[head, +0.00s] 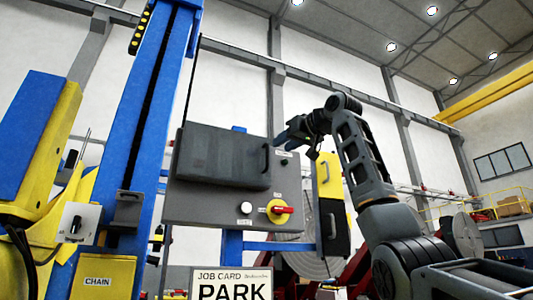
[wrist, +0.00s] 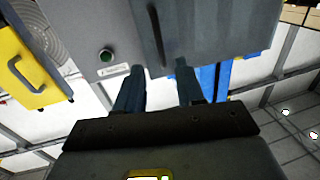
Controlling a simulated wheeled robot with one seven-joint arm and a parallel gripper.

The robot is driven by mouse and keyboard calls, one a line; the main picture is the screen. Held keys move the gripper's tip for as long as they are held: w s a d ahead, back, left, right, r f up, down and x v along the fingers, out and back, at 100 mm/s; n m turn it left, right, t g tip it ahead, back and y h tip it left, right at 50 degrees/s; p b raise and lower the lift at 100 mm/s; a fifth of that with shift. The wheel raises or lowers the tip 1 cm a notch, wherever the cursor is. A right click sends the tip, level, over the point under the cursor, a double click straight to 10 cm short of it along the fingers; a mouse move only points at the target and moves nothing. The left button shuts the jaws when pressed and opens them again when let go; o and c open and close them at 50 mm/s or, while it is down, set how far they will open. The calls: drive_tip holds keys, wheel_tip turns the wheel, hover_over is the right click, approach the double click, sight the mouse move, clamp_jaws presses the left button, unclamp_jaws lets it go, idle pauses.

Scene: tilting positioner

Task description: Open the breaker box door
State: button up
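The breaker box (head: 225,208) is a grey panel on a blue stand in the head view. Its dark grey door (head: 212,155) looks closed, with a handle (head: 265,158) near its right edge. In the wrist view the door (wrist: 220,30) fills the top, and the handle (wrist: 156,38) is a dark bar just beyond the fingertips. My gripper (head: 283,138) is up and right of the handle in the head view. Its blue fingers (wrist: 167,66) are apart with nothing between them, pointing at the door. I cannot tell whether a fingertip touches the door.
A green button (wrist: 106,55) sits beside the door. A yellow and black box (head: 331,205) with a handle stands to the right. A blue column (head: 150,100) rises at left.

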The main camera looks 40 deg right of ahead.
sight(268, 153)
drive_tip(key=w+p, duration=0.1)
drive_tip(key=w, duration=0.1)
drive_tip(key=w+p, duration=0.1)
drive_tip(key=w, duration=0.1)
drive_tip(key=w+p, duration=0.1)
drive_tip(key=w, duration=0.1)
drive_tip(key=shift+w+d+r, duration=0.1)
drive_tip(key=shift+w+d, duration=0.15)
drive_tip(key=shift+w, duration=0.05)
drive_tip(key=shift+w+d, duration=0.1)
drive_tip(key=shift+w, duration=0.4)
clamp_jaws()
